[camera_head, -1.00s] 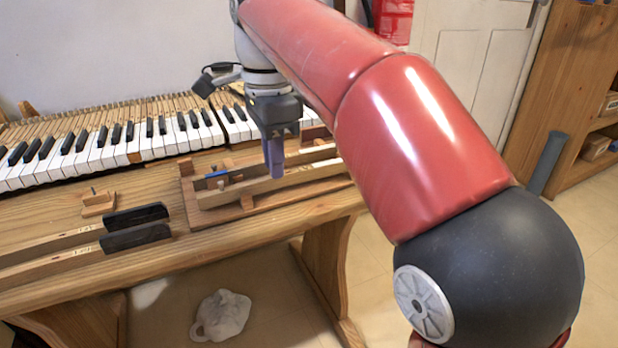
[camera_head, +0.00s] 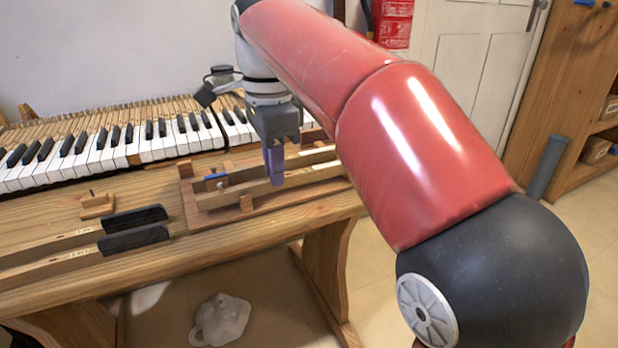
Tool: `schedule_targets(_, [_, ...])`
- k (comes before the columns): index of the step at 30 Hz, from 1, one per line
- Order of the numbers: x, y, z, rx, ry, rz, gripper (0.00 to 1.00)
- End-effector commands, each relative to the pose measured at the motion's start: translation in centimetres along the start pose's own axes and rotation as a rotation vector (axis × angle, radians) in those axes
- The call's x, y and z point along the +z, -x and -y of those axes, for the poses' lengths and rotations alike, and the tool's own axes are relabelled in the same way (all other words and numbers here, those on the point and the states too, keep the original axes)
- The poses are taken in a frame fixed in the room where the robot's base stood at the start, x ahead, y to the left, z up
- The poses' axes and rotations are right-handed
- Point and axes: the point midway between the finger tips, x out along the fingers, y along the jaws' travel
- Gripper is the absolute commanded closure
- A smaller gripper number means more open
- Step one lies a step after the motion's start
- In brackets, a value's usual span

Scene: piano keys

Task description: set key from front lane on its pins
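My gripper (camera_head: 274,178) points down at the wooden fixture (camera_head: 205,222) on the bench, its fingertips at the pale wooden bar in the nearer lane (camera_head: 250,191). I cannot tell whether it grips or touches that bar, or whether the fingers are apart. Two long wooden keys with black ends lie at the left: a nearer one (camera_head: 60,265) and a farther one (camera_head: 55,243). The keyboard (camera_head: 75,160) runs along the back of the bench, with bare wood showing at a gap (camera_head: 155,158) among its white keys.
A small wooden block with an upright pin (camera_head: 97,205) stands left of the fixture. My red arm covers the fixture's right end and the keyboard's right end. The bench's front edge (camera_head: 270,232) is clear. A white lumpy object (camera_head: 221,318) lies on the floor below.

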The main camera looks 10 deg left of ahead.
Motion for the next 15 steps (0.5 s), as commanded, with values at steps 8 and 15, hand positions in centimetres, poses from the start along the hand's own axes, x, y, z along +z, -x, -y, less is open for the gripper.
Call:
schedule_targets(8, [-0.01, -0.60, 0.00, -0.001, 0.000, 0.000, 0.81])
schedule_targets(15, [0.00, -0.69, 0.01, -0.001, 0.000, 0.000, 0.81])
